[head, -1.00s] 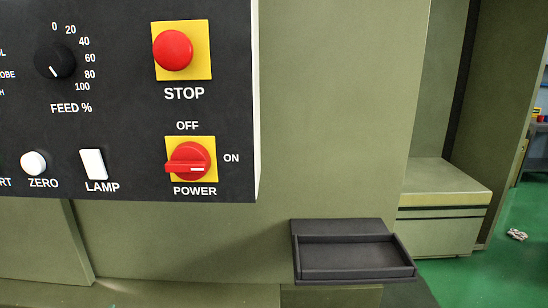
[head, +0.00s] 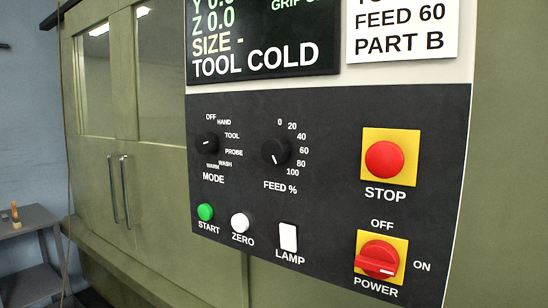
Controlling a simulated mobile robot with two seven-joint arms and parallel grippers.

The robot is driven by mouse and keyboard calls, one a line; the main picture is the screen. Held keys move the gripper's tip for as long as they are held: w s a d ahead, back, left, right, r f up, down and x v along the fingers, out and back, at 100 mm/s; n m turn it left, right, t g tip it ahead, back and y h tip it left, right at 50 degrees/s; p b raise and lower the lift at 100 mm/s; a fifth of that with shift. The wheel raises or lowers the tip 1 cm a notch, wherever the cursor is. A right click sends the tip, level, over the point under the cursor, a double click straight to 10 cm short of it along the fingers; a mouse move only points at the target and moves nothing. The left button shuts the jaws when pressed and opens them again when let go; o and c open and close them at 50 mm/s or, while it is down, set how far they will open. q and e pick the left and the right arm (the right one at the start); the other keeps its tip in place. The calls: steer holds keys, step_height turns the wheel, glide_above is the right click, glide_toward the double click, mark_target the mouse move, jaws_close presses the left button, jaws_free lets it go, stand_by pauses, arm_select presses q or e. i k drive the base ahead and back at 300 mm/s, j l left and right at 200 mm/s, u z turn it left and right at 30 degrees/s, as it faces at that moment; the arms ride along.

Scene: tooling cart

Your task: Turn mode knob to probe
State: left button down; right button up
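The mode knob (head: 207,143) is a small round black knob at the left of the dark control panel (head: 335,190) in the head view. The labels OFF, HAND, TOOL, PROBE, WASH and WARM stand around it, with PROBE (head: 234,153) to its right and slightly below. A small pale mark shows on the knob, but it is too small to read the setting surely. Neither of my grippers is in view, and nothing touches the knob.
Beside it is the black feed knob (head: 275,152). Below are the green start button (head: 205,212), white zero button (head: 240,223) and lamp switch (head: 288,237). The red stop button (head: 384,159) and power switch (head: 377,260) are at right. A screen (head: 262,38) reads TOOL COLD.

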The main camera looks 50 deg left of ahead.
mark_target(207, 143)
steer(key=u, duration=1.9)
